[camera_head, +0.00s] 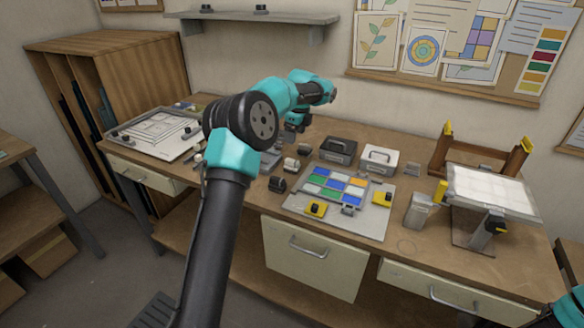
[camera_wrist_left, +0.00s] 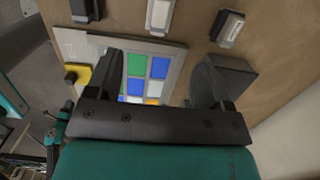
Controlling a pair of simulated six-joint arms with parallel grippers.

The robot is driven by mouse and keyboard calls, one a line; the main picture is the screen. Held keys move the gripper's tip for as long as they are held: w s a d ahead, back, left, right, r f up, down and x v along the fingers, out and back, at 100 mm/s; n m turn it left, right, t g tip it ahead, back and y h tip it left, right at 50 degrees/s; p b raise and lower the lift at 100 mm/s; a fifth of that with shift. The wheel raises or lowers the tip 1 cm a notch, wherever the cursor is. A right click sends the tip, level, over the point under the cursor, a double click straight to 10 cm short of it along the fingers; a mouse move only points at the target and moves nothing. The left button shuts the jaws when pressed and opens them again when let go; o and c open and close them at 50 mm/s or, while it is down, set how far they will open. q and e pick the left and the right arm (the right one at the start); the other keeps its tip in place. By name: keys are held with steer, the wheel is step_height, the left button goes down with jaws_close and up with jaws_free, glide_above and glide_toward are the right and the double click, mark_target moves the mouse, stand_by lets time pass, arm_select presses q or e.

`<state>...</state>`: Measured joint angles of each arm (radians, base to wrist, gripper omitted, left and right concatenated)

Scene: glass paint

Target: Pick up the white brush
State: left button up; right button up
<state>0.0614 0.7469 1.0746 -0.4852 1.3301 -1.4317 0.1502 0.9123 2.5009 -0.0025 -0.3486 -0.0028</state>
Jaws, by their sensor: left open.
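A small block with a white top (camera_head: 291,164), which looks like the white brush, lies on the workbench left of the coloured glass panel. It also appears at the top edge of the left wrist view (camera_wrist_left: 160,15), partly cut off. My left gripper (camera_head: 292,138) is above the bench behind this block, partly hidden by its own arm. In the left wrist view my left gripper (camera_wrist_left: 158,62) is open, with nothing between its fingers. The white-topped block is beyond the fingertips and apart from them. My right gripper is out of view.
A black block (camera_head: 277,184) lies nearby, and a dark one with a pale top (camera_wrist_left: 230,27) shows in the wrist view.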

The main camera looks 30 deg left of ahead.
mark_target(292, 160)
arm_select(q)
steer(key=f, duration=0.6)
steer(key=a+f, duration=0.1)
steer(key=f, duration=0.2)
steer(key=shift+a+f, duration=0.1)
steer(key=shift+f, duration=0.15)
steer(key=shift+f, duration=0.1)
steer(key=shift+a+f, duration=0.15)
steer(key=shift+f, duration=2.35)
steer(key=shift+c, duration=0.4)
steer(key=c, duration=0.9)
